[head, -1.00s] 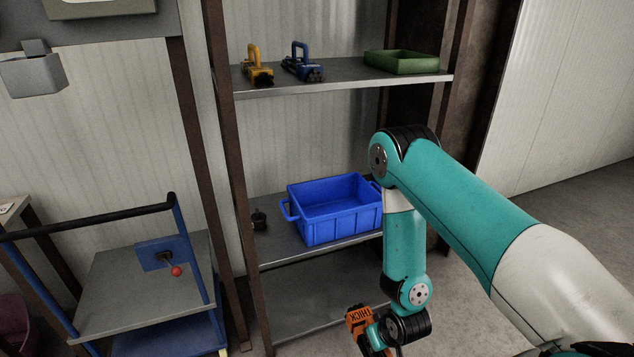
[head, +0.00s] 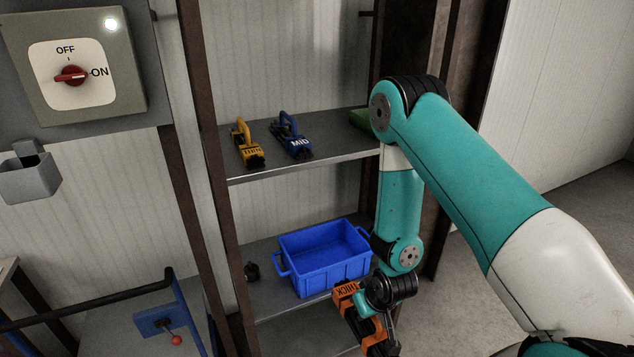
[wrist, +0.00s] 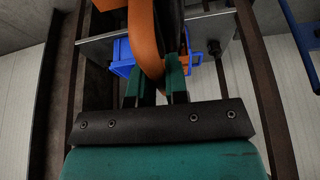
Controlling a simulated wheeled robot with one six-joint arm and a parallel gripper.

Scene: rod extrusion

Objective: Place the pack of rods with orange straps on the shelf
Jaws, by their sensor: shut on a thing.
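The pack of rods with orange straps (head: 346,302) hangs from my gripper, with "THICK" on its orange end. In the wrist view its orange handle (wrist: 146,40) lies between the two teal fingers of my gripper (wrist: 160,84), which is shut on it. In the head view my gripper is largely hidden by its own wrist and the pack. The shelf (head: 340,142) at the upper level carries a pack with yellow straps (head: 247,146) and a pack with blue straps marked "MID" (head: 290,138). My held pack is lower and in front of this shelf.
A blue bin (head: 325,262) stands on the lower shelf, close behind the held pack. A small dark object (head: 252,271) lies left of it. A green tray (head: 362,120) is partly hidden by my arm. A cart stands at lower left.

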